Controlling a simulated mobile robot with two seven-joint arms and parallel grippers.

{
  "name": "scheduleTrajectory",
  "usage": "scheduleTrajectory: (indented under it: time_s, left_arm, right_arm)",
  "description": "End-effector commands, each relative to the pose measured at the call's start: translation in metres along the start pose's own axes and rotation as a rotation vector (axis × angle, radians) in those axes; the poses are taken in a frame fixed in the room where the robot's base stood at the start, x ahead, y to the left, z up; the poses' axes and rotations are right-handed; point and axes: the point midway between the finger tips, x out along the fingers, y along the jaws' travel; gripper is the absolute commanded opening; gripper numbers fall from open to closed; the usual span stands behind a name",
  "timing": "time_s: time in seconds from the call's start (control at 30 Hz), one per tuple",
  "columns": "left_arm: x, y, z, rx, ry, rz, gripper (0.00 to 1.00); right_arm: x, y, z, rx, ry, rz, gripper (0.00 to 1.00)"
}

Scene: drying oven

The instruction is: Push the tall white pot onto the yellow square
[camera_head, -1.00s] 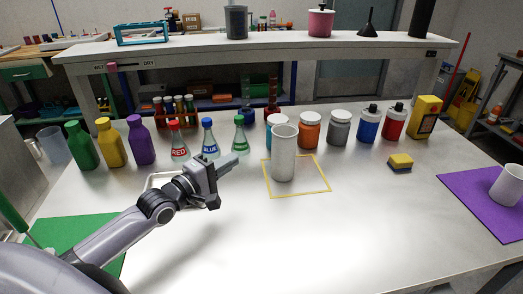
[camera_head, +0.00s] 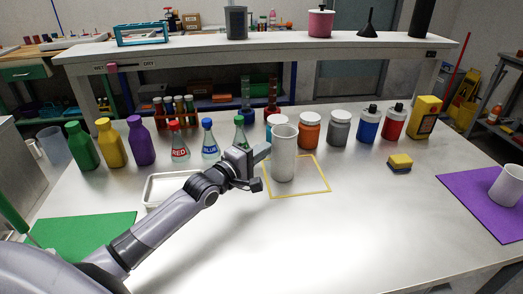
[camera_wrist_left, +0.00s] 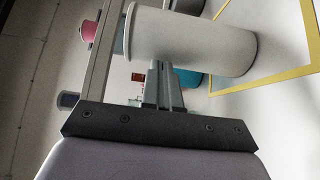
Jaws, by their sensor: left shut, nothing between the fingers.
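The tall white pot (camera_head: 284,158) stands upright inside the yellow square outline (camera_head: 300,194), near its left side. My left gripper (camera_head: 262,152) is shut and empty, its tip at the left side of the pot; I cannot tell whether they touch. In the left wrist view the pot (camera_wrist_left: 192,40) lies across the picture, just beyond the shut fingers (camera_wrist_left: 163,88), and part of the yellow outline (camera_wrist_left: 268,83) shows to the right. My right gripper is out of view.
A row of jars and bottles stands behind the square, including an orange-brown jar (camera_head: 310,130) and a green-capped flask (camera_head: 240,135). A white tray (camera_head: 150,192) lies left, partly behind my arm. A yellow sponge (camera_head: 400,162) lies right.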

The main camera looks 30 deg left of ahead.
Motion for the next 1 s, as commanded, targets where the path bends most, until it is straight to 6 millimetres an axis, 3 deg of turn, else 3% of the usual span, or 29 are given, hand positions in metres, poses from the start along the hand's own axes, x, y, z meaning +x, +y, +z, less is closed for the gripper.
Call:
scheduleTrajectory:
  time_s: [0.27, 0.63, 1.0]
  left_arm:
    - [0.001, 0.000, 0.001, -0.001, 0.000, 0.000, 0.00]
    - [0.025, 0.000, 0.025, -0.004, 0.000, 0.001, 0.00]
    - [0.026, 0.000, 0.027, -0.001, 0.000, 0.000, 0.00]
  right_arm:
    - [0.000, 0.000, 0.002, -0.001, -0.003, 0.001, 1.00]
    - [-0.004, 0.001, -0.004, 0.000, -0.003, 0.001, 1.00]
    - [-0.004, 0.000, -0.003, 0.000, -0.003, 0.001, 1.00]
